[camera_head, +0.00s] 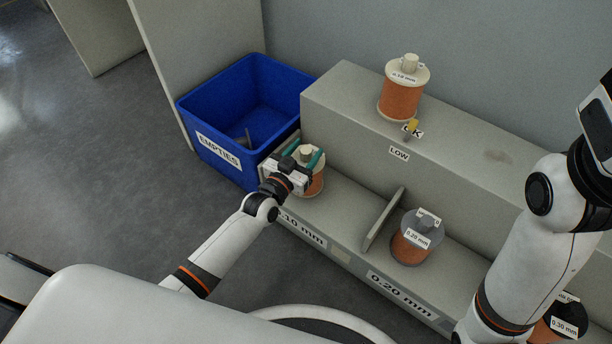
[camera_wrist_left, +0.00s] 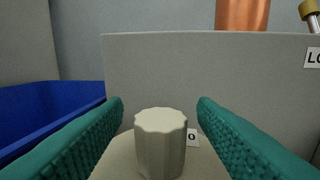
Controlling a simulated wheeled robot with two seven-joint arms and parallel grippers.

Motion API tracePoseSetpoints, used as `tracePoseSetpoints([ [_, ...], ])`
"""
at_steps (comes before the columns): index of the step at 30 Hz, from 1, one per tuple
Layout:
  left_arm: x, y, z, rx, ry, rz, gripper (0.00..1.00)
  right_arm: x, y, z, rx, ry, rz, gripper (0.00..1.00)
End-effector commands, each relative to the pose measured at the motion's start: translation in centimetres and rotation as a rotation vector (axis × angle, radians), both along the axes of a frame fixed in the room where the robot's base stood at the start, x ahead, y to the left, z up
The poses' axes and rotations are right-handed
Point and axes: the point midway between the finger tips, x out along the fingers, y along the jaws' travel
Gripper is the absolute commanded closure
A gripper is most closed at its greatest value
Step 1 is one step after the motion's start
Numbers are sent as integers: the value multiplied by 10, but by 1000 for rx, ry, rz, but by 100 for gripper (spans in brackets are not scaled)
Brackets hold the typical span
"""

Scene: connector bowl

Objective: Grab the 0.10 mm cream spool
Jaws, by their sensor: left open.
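A cream spool (camera_head: 313,185) with copper-coloured winding stands in the bay marked 0.10 mm at the left of the lower shelf. My left gripper (camera_head: 303,156) is over it. In the left wrist view the cream spool's fluted knob (camera_wrist_left: 160,142) stands between the two teal fingers of my left gripper (camera_wrist_left: 160,106), which are open with a gap on each side. Another cream-topped copper spool (camera_head: 402,100) stands on the upper ledge; its label is small, possibly 0.10 mm. My right gripper is outside the view; only its arm shows at the right.
A blue bin (camera_head: 219,153) marked EMPTIES stands left of the shelf. A divider (camera_head: 384,219) separates the bay from a grey 0.20 mm spool (camera_head: 412,247). A black 0.30 mm spool (camera_head: 568,317) is partly hidden by my right arm. OK and LOW labels (camera_head: 399,153) mark the ledge.

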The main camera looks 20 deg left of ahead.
Motion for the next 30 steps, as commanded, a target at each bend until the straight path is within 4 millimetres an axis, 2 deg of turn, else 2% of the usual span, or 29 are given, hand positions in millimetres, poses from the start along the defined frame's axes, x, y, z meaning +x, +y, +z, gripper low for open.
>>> tracePoseSetpoints([
  [9, 5, -1, 0, 0, 2, 0, 49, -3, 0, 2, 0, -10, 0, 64],
  [18, 5, -1, 0, 0, 2, 0, 98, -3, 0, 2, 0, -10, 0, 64],
  [19, 5, -1, 0, 0, 2, 0, 100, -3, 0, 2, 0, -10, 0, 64],
  [30, 4, -1, 0, 0, 2, 0, 100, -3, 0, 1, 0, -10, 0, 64],
])
